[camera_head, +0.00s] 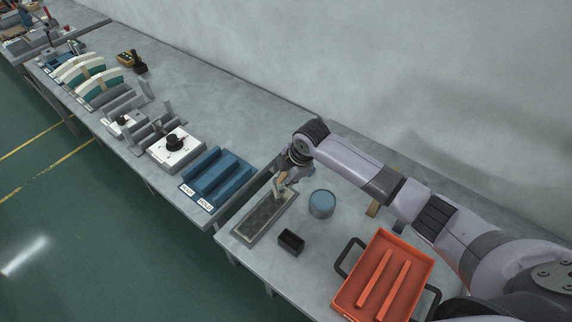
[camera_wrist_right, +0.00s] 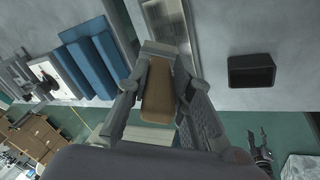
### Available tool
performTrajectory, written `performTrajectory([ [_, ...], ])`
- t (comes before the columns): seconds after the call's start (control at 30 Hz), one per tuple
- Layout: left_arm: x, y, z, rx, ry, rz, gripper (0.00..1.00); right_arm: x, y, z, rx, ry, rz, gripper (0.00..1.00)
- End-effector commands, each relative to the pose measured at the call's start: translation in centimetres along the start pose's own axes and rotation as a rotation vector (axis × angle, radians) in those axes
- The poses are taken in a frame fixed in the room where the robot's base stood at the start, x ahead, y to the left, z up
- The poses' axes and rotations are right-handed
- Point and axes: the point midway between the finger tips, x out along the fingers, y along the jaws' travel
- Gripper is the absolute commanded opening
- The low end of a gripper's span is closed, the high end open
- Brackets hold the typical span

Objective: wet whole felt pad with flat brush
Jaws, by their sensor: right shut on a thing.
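The felt pad (camera_head: 262,218) lies as a dark grey strip in a shallow light-rimmed metal tray (camera_head: 240,238); part of the tray also shows in the wrist view (camera_wrist_right: 205,40). My right gripper (camera_head: 283,182) is shut on the flat brush, whose tan handle (camera_wrist_right: 157,95) sits between the fingers. The brush's pale head (camera_head: 278,191) is at the far end of the tray; I cannot tell whether it touches the pad. A small dark jointed shape (camera_wrist_right: 261,148) low in the wrist view may be my left gripper; its jaws are too small to read.
A blue round container (camera_head: 322,204) stands right of the tray, and a small black open box (camera_head: 291,242) in front of it. An orange tray (camera_head: 411,258) with dark handles lies further right. A blue ridged block (camera_head: 217,175) is left, across the gap between tables.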

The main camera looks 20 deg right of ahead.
Motion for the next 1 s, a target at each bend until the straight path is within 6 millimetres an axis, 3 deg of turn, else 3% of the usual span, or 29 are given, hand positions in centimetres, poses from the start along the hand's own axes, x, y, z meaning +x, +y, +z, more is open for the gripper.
performTrajectory([
  [0.03, -0.9, 0.1, -0.1, 0.0, 0.001, 0.001, 0.4, -0.9, 0.3, -0.3, 0.0, 0.0, 0.001, 0.0],
  [0.3, -1.9, -0.2, 0.0, 0.002, -0.002, -0.002, 0.4, -2.4, 1.1, -0.8, 0.006, -0.002, 0.002, 0.0],
  [1.0, -1.9, -0.6, 0.5, 0.005, -0.01, -0.006, 0.4, -2.5, 1.2, -0.8, 0.007, -0.002, 0.002, 0.0],
])
